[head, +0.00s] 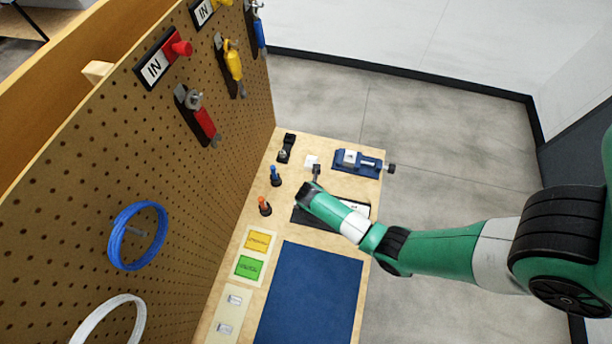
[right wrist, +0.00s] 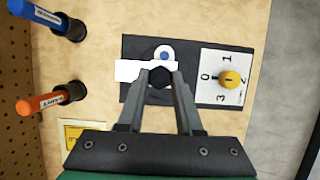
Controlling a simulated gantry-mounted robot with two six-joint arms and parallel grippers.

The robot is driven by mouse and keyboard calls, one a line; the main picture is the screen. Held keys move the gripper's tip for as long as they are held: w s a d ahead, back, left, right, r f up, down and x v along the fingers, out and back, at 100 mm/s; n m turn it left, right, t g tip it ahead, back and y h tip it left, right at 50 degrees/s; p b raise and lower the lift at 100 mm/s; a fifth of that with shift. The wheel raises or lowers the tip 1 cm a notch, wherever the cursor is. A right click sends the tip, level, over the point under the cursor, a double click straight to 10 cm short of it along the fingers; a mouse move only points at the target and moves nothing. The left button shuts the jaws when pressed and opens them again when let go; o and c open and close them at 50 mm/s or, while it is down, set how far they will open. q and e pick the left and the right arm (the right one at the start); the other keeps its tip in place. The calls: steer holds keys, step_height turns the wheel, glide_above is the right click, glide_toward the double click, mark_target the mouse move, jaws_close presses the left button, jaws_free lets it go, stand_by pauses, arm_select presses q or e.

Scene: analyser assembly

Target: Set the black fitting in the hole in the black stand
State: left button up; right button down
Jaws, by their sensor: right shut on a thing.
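My right gripper (right wrist: 160,80) is shut on a small black fitting (right wrist: 160,76), whose dark round end shows between the fingertips in the right wrist view. In the head view the right gripper (head: 316,176) is over the far part of the table, above the black plate's far left end. A black piece with a silvery top (head: 285,149) stands at the table's far left; it may be the black stand, but its hole cannot be made out. My left gripper is not in view.
A black plate (right wrist: 135,92) carries a yellow knob (right wrist: 231,80) on a numbered white card. A white piece (right wrist: 128,71) shows beside the fingertips. Blue (head: 275,173) and orange (head: 264,204) tools stand in round black holders. A blue vise (head: 345,161) is far right. The pegboard (head: 150,190) borders the left.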

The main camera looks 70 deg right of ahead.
steer(key=shift+s+a+r+p, duration=0.1)
steer(key=shift+s+r+p, duration=0.3)
steer(key=shift+r, duration=0.3)
steer(key=shift+d+r, duration=0.2)
steer(key=shift+d, duration=0.05)
step_height(320, 180, down, 4)
steer(key=b, duration=0.4)
steer(key=shift+f, duration=0.1)
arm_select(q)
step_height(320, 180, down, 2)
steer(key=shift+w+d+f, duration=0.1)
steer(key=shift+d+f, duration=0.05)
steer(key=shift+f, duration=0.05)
arm_select(e)
steer(key=shift+f, duration=0.2)
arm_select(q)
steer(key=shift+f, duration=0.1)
arm_select(e)
steer(key=shift+f, duration=0.2)
arm_select(q)
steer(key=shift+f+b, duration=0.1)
steer(key=shift+b, duration=0.3)
arm_select(e)
steer(key=shift+f, duration=0.3)
steer(key=shift+f, duration=0.1)
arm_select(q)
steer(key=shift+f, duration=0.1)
arm_select(e)
steer(key=shift+f, duration=0.7)
stand_by(0.6)
